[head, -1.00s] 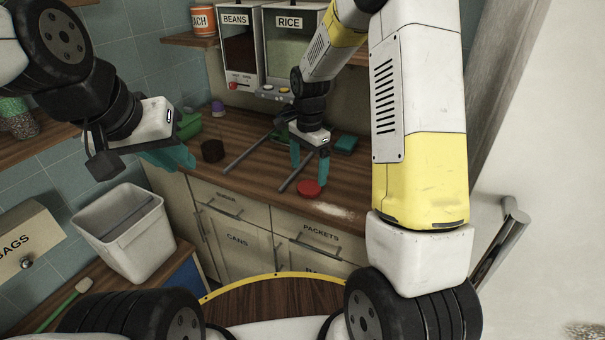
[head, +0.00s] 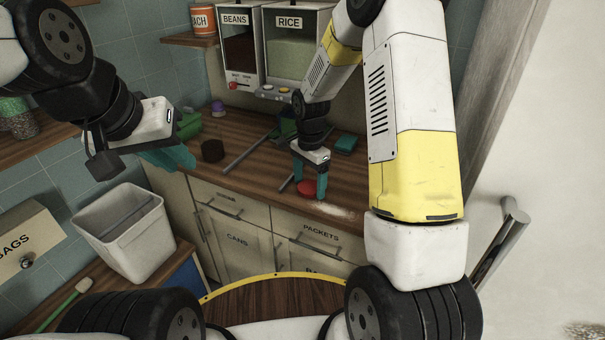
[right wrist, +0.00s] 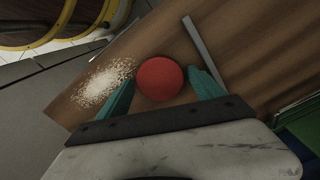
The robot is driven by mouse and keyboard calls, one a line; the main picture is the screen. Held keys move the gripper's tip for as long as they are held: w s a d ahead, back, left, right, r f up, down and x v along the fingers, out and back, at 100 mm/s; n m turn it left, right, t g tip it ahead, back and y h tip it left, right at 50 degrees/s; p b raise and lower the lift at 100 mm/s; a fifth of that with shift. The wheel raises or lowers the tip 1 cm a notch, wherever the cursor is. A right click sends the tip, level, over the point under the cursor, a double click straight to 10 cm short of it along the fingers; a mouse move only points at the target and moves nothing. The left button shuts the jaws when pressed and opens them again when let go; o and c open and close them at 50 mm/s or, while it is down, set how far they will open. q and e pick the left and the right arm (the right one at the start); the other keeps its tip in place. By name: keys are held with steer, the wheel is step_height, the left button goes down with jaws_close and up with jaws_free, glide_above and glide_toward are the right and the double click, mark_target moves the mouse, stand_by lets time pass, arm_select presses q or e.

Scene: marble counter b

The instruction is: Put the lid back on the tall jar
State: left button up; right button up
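A round red lid (head: 307,188) lies on the wooden counter near its front edge. It also shows in the right wrist view (right wrist: 160,78). My right gripper (head: 309,187) is low over the counter, with its teal fingers apart on either side of the lid. In the right wrist view the fingertips (right wrist: 160,76) flank the lid, with small gaps seeming to remain. My left gripper (head: 182,160) is at the left, in front of the counter and away from the lid; its finger gap is not clear. I cannot make out a tall jar for certain.
Pale spilled grains (head: 338,210) lie right beside the lid. A grey bar (head: 248,155), a dark round object (head: 212,150) and a teal block (head: 346,144) are on the counter. Bean and rice dispensers (head: 290,45) stand behind. A white bin (head: 125,235) stands at left.

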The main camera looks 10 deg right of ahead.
mark_target(309, 186)
steer(key=c, duration=1)
steer(key=shift+o, duration=0.2)
steer(key=shift+w+r, duration=0.1)
steer(key=shift+r, duration=0.45)
step_height(309, 186, up, 2)
steer(key=shift+r, duration=0.15)
steer(key=s+a, duration=0.4)
steer(key=s, duration=0.3)
steer(key=s+a+r, duration=0.1)
steer(key=s+a, duration=0.3)
steer(key=s, duration=0.2)
steer(key=shift+s+a+r, duration=0.25)
steer(key=shift+s+r, duration=0.05)
steer(key=shift+s, duration=0.1)
